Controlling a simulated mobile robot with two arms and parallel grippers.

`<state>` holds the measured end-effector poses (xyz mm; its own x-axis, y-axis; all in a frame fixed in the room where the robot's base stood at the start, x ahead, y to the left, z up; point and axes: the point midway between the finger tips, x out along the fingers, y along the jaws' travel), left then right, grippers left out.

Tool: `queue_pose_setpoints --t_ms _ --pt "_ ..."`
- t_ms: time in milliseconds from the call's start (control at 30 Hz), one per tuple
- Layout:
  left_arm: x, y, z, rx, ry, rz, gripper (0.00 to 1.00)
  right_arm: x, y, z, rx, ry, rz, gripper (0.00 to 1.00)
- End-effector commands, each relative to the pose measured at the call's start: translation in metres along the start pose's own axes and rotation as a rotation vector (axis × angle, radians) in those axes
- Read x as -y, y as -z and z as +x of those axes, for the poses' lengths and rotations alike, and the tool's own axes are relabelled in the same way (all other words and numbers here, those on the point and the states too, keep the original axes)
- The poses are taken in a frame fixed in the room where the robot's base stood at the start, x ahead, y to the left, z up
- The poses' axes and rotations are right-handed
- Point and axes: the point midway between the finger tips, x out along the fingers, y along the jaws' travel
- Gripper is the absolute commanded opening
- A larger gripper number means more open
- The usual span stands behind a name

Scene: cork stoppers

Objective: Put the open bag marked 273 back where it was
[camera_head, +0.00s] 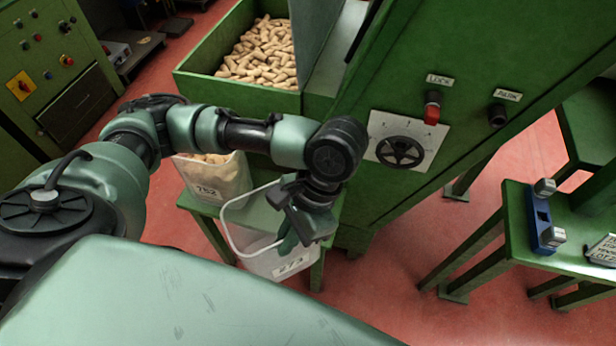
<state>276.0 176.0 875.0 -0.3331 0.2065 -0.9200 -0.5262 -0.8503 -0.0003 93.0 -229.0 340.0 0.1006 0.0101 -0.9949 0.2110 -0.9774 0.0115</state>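The open bag marked 273 (270,262) is a whitish, clear bag with a white rim and a label. It is at the small green stand (262,212) below the machine; whether it rests on the stand or hangs in front of it I cannot tell. My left gripper (290,238) points down at the bag's right rim, with its fingers over the opening. The fingers overlap the rim, and I cannot tell whether they grip it. My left wrist hides part of the bag's right side. My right gripper is not in view.
A bag marked 752 (213,180) with corks stands on the stand, left of bag 273. A green hopper (238,83) of corks is behind. The green machine (440,60) has a dial (399,151) and a red knob (432,112). A green table (515,225) is at right.

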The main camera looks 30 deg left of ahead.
Motion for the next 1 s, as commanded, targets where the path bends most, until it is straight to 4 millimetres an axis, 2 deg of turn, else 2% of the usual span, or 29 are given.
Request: queue_pose_setpoints --t_ms 500,700,767,1000 --pt "0.100 0.091 -0.041 -0.001 -0.001 -0.011 0.00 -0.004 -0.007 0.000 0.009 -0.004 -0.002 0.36" --pt "0.129 0.117 -0.052 -0.001 -0.001 -0.008 0.00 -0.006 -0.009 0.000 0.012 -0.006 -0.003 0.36" --pt "0.127 0.119 -0.041 0.003 -0.002 -0.004 0.00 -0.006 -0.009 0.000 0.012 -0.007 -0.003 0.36" --pt "0.127 0.128 -0.019 0.004 -0.002 -0.005 0.00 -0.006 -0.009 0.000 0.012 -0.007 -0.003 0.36"
